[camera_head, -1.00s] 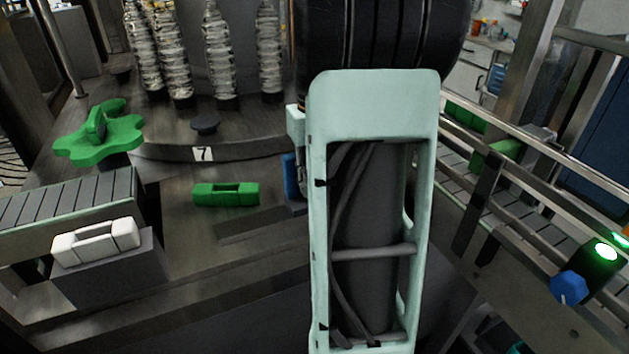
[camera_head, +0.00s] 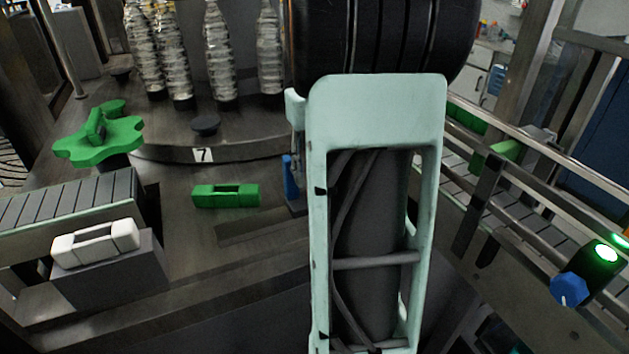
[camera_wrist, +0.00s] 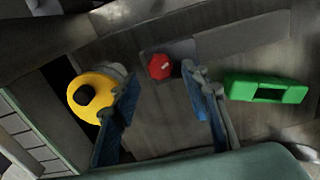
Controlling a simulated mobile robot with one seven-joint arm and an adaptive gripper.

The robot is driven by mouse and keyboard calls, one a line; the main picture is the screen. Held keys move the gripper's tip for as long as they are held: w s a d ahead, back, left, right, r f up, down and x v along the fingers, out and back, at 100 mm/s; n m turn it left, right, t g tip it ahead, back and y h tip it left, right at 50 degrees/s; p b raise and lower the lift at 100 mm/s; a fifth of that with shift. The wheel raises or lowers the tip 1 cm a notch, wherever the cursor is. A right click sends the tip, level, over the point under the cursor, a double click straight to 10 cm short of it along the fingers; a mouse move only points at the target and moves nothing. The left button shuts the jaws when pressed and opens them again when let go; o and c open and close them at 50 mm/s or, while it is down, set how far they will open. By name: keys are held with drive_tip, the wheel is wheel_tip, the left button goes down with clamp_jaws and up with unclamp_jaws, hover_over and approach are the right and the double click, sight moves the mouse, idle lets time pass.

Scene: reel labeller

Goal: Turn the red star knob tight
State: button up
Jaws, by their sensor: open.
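In the wrist view, the red knob (camera_wrist: 160,66) sits on a grey block (camera_wrist: 181,50) on the dark machine deck. It looks small and round there, with a light mark on its face. My gripper (camera_wrist: 168,92) is open and empty. Its two blue-padded fingers stand apart, and the red knob shows beyond them, in the gap between the fingertips. I cannot tell how far off the knob is. In the head view the red knob does not show, and my pale green arm covers the middle of the picture.
A green handle (camera_head: 226,196) lies on the deck; right of my fingers it also shows in the wrist view (camera_wrist: 266,89). A yellow round part (camera_wrist: 92,94) stands close left of the left finger. Bottles (camera_head: 220,60) stand behind. A railed conveyor (camera_head: 540,165) runs at right.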

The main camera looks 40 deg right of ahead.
wheel_tip(320, 180, up, 8)
drive_tip(key=shift+r, duration=0.25)
